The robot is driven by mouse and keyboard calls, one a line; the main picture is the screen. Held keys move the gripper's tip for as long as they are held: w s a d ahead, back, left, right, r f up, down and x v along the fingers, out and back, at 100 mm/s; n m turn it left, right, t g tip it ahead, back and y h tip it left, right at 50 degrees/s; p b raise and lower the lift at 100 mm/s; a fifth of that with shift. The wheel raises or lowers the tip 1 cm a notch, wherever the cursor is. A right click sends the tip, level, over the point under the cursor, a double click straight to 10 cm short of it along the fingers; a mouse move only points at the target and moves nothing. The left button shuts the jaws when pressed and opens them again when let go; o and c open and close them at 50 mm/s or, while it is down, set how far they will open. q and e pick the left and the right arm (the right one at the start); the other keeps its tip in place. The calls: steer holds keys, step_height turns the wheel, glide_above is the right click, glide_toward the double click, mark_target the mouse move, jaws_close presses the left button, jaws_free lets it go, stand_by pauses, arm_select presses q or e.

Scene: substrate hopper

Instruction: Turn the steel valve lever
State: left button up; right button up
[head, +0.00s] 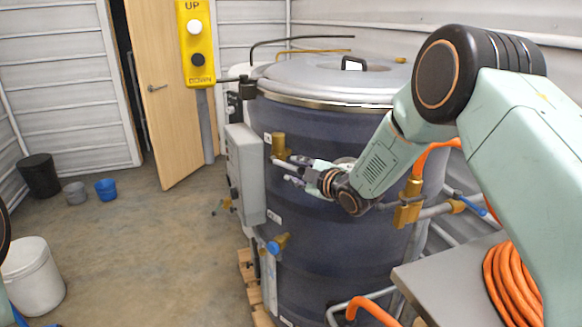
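A dark blue round tank (330,240) with a steel lid stands in the middle. A brass valve (279,146) sits high on its front. My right gripper (279,170) reaches in from the right, with its fingers pointing left just below this valve. The fingers are apart, and I see nothing clearly held between them. The upper finger is close to the valve; I cannot tell whether they touch. Any lever on this valve is hard to make out behind the fingers. A second brass valve (408,204) is on the tank's right side. My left gripper is out of view.
A grey control box (245,172) is left of the valve. A blue-handled tap (278,243) is lower down. A grey table with an orange hose (512,285) is at right. Buckets (32,275) and an open door (168,90) are at left, with clear floor between.

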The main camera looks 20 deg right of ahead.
mark_target(294, 170)
steer(key=shift+x, duration=1.05)
steer(key=shift+d, duration=0.4)
steer(key=shift+w+a+f, duration=0.15)
steer(key=shift+w+a, duration=0.3)
steer(key=shift+a, duration=0.05)
steer(key=shift+c, duration=0.7)
steer(key=shift+s+d, duration=0.2)
steer(key=shift+d, duration=0.2)
steer(key=c, duration=0.5)
steer(key=shift+a, duration=0.2)
jaws_close()
